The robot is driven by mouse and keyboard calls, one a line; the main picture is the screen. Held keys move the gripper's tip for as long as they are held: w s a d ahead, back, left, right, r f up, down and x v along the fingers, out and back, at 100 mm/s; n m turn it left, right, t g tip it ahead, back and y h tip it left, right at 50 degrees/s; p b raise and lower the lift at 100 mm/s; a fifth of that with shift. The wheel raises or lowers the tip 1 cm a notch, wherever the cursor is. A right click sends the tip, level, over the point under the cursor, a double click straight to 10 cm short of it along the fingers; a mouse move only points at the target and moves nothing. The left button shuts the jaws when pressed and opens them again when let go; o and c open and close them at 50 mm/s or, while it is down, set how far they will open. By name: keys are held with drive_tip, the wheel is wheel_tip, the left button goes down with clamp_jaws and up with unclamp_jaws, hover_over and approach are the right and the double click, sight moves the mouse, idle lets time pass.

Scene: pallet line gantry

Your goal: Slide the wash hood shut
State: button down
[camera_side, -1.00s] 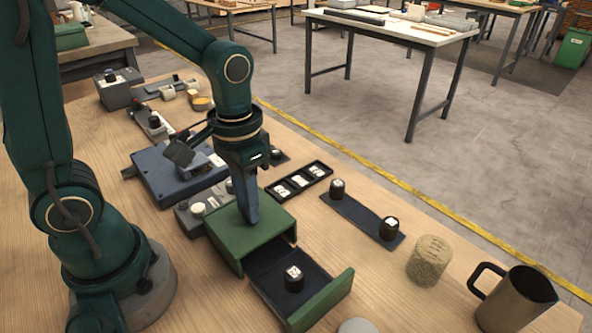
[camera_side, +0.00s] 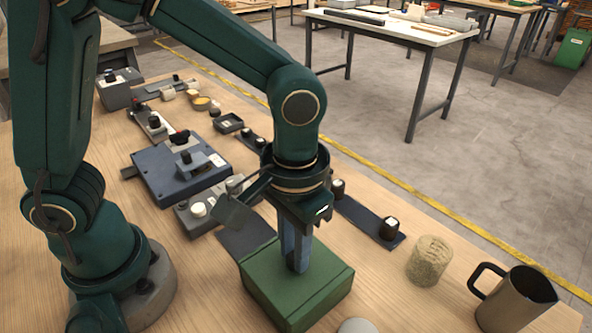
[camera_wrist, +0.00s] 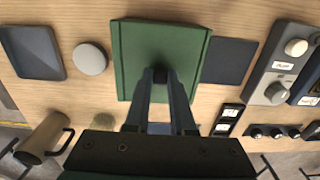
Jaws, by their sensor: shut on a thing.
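The wash hood (camera_side: 290,280) is a green box-shaped cover on the bench, and it also shows in the wrist view (camera_wrist: 185,40). It sits over the tray, against the green end wall (camera_side: 325,306); I see no clear gap between them. The tray inside and the small dark piece on it are hidden. A bare dark base strip (camera_side: 245,240) shows behind the hood, also in the wrist view (camera_wrist: 228,60). My gripper (camera_side: 299,266) points down onto the hood's top. Its fingers (camera_wrist: 160,76) are shut on the hood's small dark knob.
A grey control box (camera_side: 203,208) with a pale knob stands near the bare strip. A dark mat with black pieces (camera_side: 365,218), a cork-coloured cylinder (camera_side: 428,262) and a mug (camera_side: 515,299) stand to the right. A grey disc (camera_side: 357,325) lies near the end wall.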

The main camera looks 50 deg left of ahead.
drive_tip(key=shift+d, duration=0.3)
drive_tip(key=c, duration=0.8)
unclamp_jaws()
drive_tip(key=shift+a, duration=0.1)
drive_tip(key=shift+o, duration=0.2)
drive_tip(key=shift+r, duration=2.6)
drive_tip(key=s+a+r+t, duration=0.1)
drive_tip(key=s+a+t, duration=0.1)
drive_tip(key=a, duration=0.4)
drive_tip(key=s+a+r+t, duration=0.2)
drive_tip(key=a+t, duration=0.1)
drive_tip(key=a, duration=0.3)
drive_tip(key=shift+s+r+t, duration=0.3)
drive_tip(key=shift+s, duration=0.05)
